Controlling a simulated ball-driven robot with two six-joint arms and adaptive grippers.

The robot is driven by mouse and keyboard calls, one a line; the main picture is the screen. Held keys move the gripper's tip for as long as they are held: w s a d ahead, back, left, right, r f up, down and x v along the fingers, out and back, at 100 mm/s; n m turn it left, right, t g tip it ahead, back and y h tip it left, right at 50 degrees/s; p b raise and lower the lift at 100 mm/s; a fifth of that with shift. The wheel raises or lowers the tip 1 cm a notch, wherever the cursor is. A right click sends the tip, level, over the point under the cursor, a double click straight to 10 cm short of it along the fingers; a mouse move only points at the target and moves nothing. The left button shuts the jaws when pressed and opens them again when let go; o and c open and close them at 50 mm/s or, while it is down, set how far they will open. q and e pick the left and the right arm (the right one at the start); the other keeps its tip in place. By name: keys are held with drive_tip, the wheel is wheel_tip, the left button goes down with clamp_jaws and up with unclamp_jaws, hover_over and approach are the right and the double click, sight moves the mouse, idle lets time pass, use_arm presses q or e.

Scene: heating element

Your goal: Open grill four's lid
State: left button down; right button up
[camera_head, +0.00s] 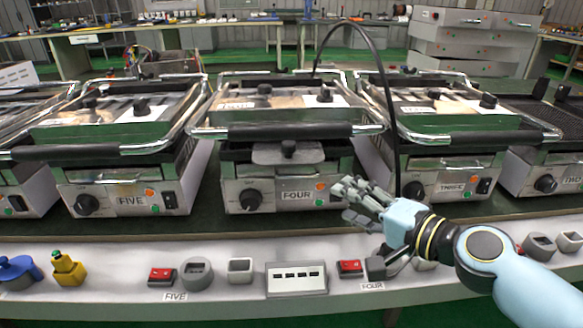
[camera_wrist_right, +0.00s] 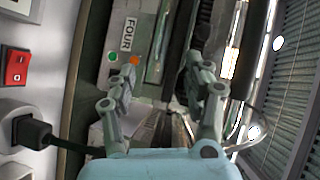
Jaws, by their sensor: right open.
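Grill four (camera_head: 285,195) stands in the middle of the counter with a "FOUR" label on its front. Its lid (camera_head: 280,105) is down. The lid's dark handle bar (camera_head: 285,131) runs across the front between metal arms. My right gripper (camera_head: 352,196) is open and empty at the right front corner of grill four, below the handle. In the right wrist view the open fingers (camera_wrist_right: 160,90) point toward grill four's front, and its "FOUR" label (camera_wrist_right: 128,34) shows at the upper left. My left gripper is not in view.
Grill five (camera_head: 118,195) stands to the left and grill three (camera_head: 445,185) to the right, both lids down. A black cable (camera_head: 388,90) arcs up behind my right gripper. Red switches, including the one at "FOUR" (camera_head: 350,267), and sockets line the counter's front.

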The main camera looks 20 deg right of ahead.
sight(298, 136)
drive_tip(key=a+r+n+t+y+b, duration=0.1)
drive_tip(key=a+r+t+y+b, duration=0.25)
drive_tip(key=r, duration=0.65)
drive_tip(key=shift+g+y, duration=0.35)
drive_tip(key=shift+g, duration=0.4)
drive_tip(key=p+x, duration=0.1)
drive_tip(key=x, duration=0.9)
drive_tip(key=shift+w+d, duration=0.1)
drive_tip(key=shift+w, duration=0.15)
drive_tip(key=shift+w+a, duration=0.2)
drive_tip(key=shift+w, duration=0.1)
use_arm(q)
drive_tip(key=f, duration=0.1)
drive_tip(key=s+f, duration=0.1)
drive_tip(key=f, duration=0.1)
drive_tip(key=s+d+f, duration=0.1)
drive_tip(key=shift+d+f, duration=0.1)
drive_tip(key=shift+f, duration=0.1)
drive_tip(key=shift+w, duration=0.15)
use_arm(e)
drive_tip(key=shift+c, duration=0.4)
clamp_jaws()
